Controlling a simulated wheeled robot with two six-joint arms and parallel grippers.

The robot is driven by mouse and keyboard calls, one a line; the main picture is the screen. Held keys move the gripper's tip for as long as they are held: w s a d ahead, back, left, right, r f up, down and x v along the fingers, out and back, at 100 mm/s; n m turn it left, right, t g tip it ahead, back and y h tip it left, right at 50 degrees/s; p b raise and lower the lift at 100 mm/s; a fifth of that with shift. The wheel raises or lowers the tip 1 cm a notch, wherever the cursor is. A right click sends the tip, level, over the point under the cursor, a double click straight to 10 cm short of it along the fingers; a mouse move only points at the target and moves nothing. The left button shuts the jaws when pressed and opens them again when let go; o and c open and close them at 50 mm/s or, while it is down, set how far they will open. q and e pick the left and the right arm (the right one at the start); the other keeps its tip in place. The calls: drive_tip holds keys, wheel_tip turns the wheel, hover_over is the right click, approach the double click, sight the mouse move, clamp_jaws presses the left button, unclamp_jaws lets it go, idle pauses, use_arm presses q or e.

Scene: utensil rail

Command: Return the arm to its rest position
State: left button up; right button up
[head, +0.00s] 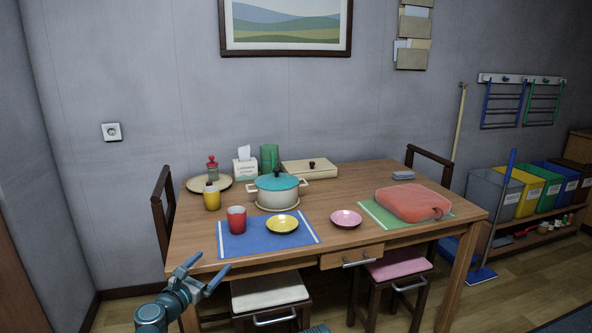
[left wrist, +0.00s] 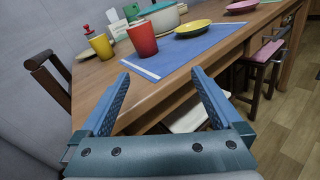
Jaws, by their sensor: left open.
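My left gripper (head: 206,271) is open and empty in front of the table's near left edge, apart from everything on it. Its two spread fingers (left wrist: 160,95) also show in the left wrist view, with the table edge beyond them. A small part at the bottom edge of the head view may belong to my right arm, but no right gripper fingers show. The wooden table (head: 350,245) stands ahead. On its blue mat (head: 262,245) are a red cup (head: 236,219) and a yellow plate (head: 282,224).
A pot (head: 277,190) with a teal lid, a yellow cup (head: 211,197), a pink plate (head: 346,218) and a red case (head: 413,203) are on the table. Chairs and stools (head: 270,290) stand around and under it. Colored bins (head: 525,190) are at the right.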

use_arm(q)
drive_tip(key=s+d+f+m+g+h, duration=0.1)
drive_tip(key=s+d+f+m+g, duration=0.4)
drive_tip(key=m, duration=0.4)
drive_tip(key=s+d+f+m+g, duration=0.35)
drive_tip(key=d+f+m, duration=0.25)
drive_tip(key=f+m, duration=0.25)
drive_tip(key=s+a+f+m+g+y, duration=0.4)
drive_tip(key=s+f+m+g+y, duration=0.25)
drive_tip(key=s+m, duration=0.5)
drive_tip(key=s+d+m+g+y, duration=0.15)
drive_tip(key=s+d+m, duration=0.4)
drive_tip(key=d, duration=0.55)
wheel_tip(320, 180, up, 32)
drive_tip(key=p, duration=3.2)
drive_tip(key=shift+a+n+p, duration=0.3)
drive_tip(key=shift+n+p, duration=0.05)
drive_tip(key=shift+p, duration=0.05)
drive_tip(key=shift+a+r, duration=0.1)
drive_tip(key=shift+a, duration=0.05)
